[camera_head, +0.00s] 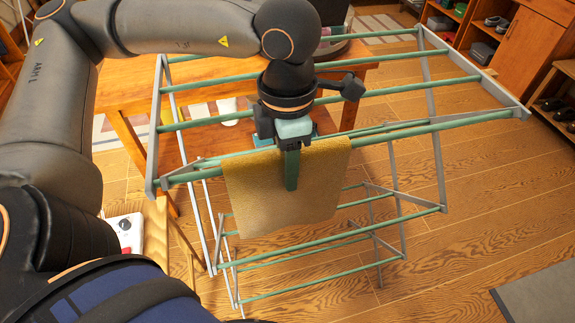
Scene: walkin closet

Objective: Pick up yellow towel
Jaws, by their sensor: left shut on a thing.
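The yellow towel (320,186) hangs over a green bar of the drying rack (455,122), its front side facing me. My left gripper (291,178) reaches down onto the towel's upper part from above. One green finger lies across the towel's front. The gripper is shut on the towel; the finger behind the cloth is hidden. The towel still lies over the bar. My right gripper is not in view.
A wooden table (125,92) stands behind the rack at the left. Shelves (535,45) with shoes and boxes stand at the far right. A grey mat (540,300) lies at the lower right. The wooden floor right of the rack is clear.

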